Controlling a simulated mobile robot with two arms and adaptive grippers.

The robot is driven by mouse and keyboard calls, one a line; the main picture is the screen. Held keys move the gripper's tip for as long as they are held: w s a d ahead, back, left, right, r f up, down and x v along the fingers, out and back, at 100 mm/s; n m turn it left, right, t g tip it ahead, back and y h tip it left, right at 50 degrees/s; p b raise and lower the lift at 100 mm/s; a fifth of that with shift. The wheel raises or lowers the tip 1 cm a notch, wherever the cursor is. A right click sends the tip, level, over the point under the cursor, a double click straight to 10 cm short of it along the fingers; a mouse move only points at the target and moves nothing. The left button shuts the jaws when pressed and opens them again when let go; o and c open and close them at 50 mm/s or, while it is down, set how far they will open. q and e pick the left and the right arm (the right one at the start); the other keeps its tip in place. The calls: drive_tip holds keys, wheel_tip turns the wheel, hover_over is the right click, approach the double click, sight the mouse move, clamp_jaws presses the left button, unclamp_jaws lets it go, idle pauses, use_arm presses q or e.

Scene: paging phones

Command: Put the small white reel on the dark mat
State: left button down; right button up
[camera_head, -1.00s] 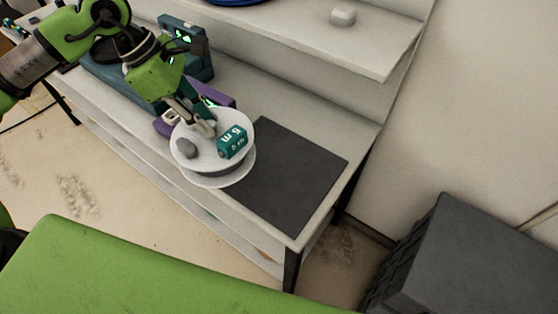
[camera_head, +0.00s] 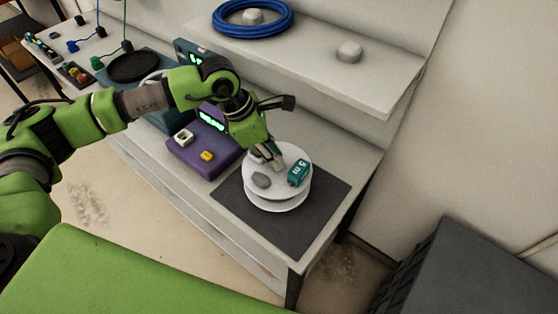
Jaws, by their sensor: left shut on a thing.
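The small white reel (camera_head: 276,192) is at the dark mat (camera_head: 310,222), over its left and middle part. A grey lump and a teal label block show on its top face. My left gripper (camera_head: 275,163) is shut on the reel at the far side of its top. I cannot tell whether the reel's underside touches the mat. The mat lies flat at the right end of the white bench. My right gripper is not in view.
A purple device (camera_head: 195,158) with a lit display stands left of the mat. A shelf (camera_head: 370,92) above the bench holds a blue cable coil (camera_head: 252,31) and a grey lump (camera_head: 349,51). A dark crate (camera_head: 470,270) is at the lower right.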

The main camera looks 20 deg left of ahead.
use_arm(q)
drive_tip(key=shift+w+d+f, duration=0.25)
drive_tip(key=shift+d+f, duration=0.1)
drive_tip(key=shift+d, duration=0.05)
wheel_tip(320, 180, down, 3)
drive_tip(key=shift+w+d+p, duration=0.1)
drive_tip(key=shift+d+p, duration=0.05)
drive_tip(key=shift+p, duration=1)
drive_tip(key=shift+f, duration=0.25)
drive_tip(key=c, duration=1.8)
unclamp_jaws()
drive_tip(key=shift+f, duration=0.15)
drive_tip(key=shift+c, duration=0.2)
